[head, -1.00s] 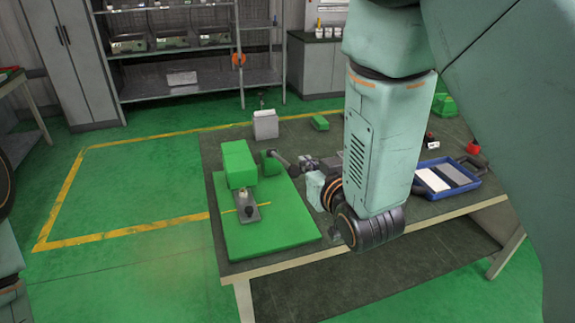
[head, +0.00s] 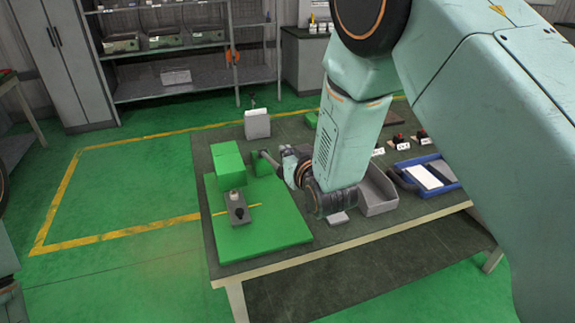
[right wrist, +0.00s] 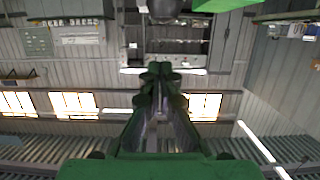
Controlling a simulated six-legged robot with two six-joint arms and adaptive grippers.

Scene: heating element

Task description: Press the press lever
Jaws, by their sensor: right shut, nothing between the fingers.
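The green press (head: 229,170) stands on a green base plate (head: 260,235) at the left of the table. A short grey rod (head: 268,159), which looks like the press lever, sits beside the green block (head: 260,163) at the press's right. My right gripper (head: 287,150) is close to the right of the rod; I cannot tell whether they touch. In the right wrist view its fingers (right wrist: 160,70) are shut and empty. That view is upside down, with a dark round thing (right wrist: 168,8) at its top edge. My left gripper is out of view.
A grey bin (head: 377,192) and a blue tray (head: 447,191) lie to the right on the table (head: 330,238). A white box (head: 257,124) stands behind the press. Small red-topped items (head: 398,139) are at the back right. Metal shelves (head: 180,84) stand behind.

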